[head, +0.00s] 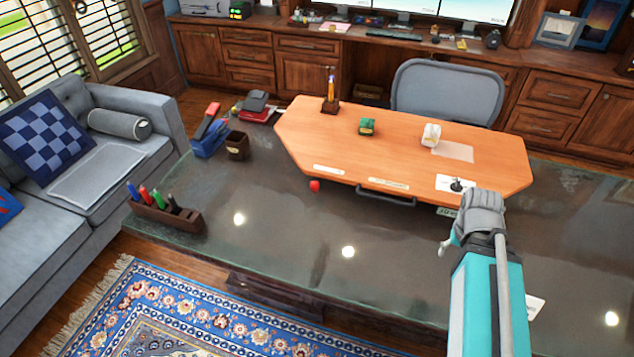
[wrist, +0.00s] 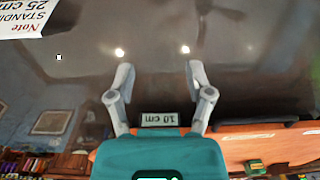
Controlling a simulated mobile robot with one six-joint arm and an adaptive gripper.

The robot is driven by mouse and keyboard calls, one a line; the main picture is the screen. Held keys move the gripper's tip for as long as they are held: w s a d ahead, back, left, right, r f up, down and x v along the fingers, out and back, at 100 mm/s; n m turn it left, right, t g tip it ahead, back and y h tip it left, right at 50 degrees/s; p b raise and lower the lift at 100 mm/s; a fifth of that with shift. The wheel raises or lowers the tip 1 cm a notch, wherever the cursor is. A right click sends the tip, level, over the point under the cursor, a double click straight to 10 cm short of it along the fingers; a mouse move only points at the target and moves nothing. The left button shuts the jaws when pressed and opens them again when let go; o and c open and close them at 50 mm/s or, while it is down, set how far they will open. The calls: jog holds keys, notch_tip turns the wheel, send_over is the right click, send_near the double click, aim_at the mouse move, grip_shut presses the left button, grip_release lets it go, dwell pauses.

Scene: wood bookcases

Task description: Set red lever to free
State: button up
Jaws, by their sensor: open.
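A small red knob (head: 315,186), which looks like the red lever's end, shows at the front edge of the orange wooden board (head: 480,150) on the dark desk. Pale label strips (head: 329,169) lie on the board near it; their writing is too small to read. The lever's setting cannot be told. My gripper (head: 462,232) is well to the right of the knob, over the desk near the board's front right, partly hidden by my arm. In the wrist view my gripper (wrist: 157,75) is open and empty, its two grey fingers spread. I cannot make out the red knob there.
A dark handle (head: 386,198) runs along the board's front edge. A black knob (head: 456,185) stands on a white plate at the board's right. A pen tray (head: 165,214) sits at the desk's left.

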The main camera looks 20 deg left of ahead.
jog(key=w+a+r+p, duration=0.3)
jog(key=w+a, duration=0.5)
jog(key=a, duration=0.2)
notch_tip(320, 180, up, 6)
jog(key=p, duration=0.6)
send_over(315, 182)
jog(key=shift+a, duration=0.1)
jog(key=shift+f, duration=0.1)
notch_tip(315, 182, down, 14)
jog(key=b, duration=1.3)
jog(key=shift+r+b, duration=0.25)
jog(key=shift+b, duration=0.15)
grip_shut()
